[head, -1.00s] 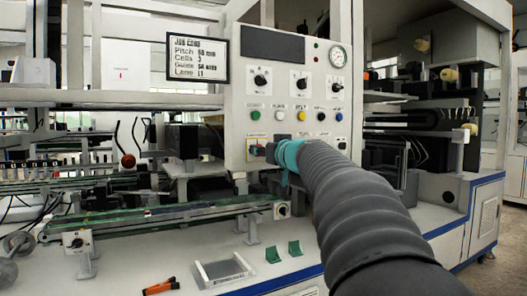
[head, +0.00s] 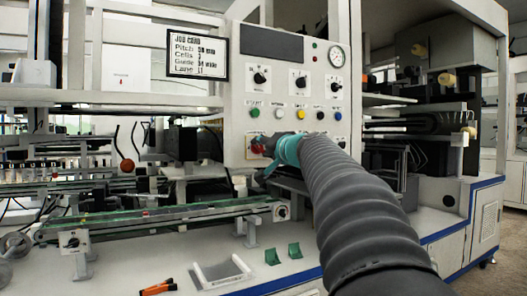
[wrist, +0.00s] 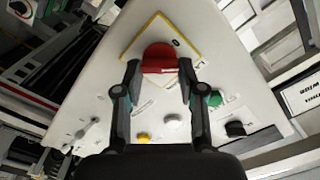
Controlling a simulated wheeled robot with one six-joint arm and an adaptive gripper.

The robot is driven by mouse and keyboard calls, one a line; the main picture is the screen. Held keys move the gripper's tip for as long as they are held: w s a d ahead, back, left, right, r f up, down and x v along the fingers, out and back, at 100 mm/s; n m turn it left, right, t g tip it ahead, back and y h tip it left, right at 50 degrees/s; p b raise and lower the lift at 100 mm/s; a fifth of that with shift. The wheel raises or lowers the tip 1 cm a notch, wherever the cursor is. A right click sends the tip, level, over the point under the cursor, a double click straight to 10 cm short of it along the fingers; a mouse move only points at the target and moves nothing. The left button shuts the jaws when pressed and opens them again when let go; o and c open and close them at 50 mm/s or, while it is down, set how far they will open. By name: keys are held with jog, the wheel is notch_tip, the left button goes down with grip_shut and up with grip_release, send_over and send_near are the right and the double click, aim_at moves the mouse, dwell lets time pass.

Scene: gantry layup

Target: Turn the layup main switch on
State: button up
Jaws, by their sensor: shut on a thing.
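The main switch is a red knob (wrist: 159,60) on a white plate with a yellow border (wrist: 130,47), on the control panel. In the wrist view my gripper (wrist: 158,72) has one finger on each side of the knob, shut on it. A "0" mark shows on the plate beside the knob. In the head view the red knob (head: 258,147) shows at the panel's lower left, with my gripper (head: 266,153) at it from the right. My gripper hides part of the plate, and I cannot tell which mark the knob points to.
The panel (head: 240,95) also carries black selector knobs (head: 260,77), a row of coloured buttons (head: 301,114) and a gauge (head: 337,57). A job card (head: 197,55) hangs at its left. Green brackets (head: 272,257) and a white tray (head: 222,272) sit on the bench below.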

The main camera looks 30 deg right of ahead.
jog(key=m, duration=0.8)
jog(key=shift+f+m, duration=0.15)
jog(key=shift+m, duration=0.25)
jog(key=shift+p, duration=0.3)
jog(key=o, duration=1.1)
jog(key=shift+o, duration=0.2)
jog(key=shift+s, duration=0.1)
jog(key=s, duration=1.1)
jog(key=shift+s+d, duration=0.25)
jog(key=shift+s, duration=0.15)
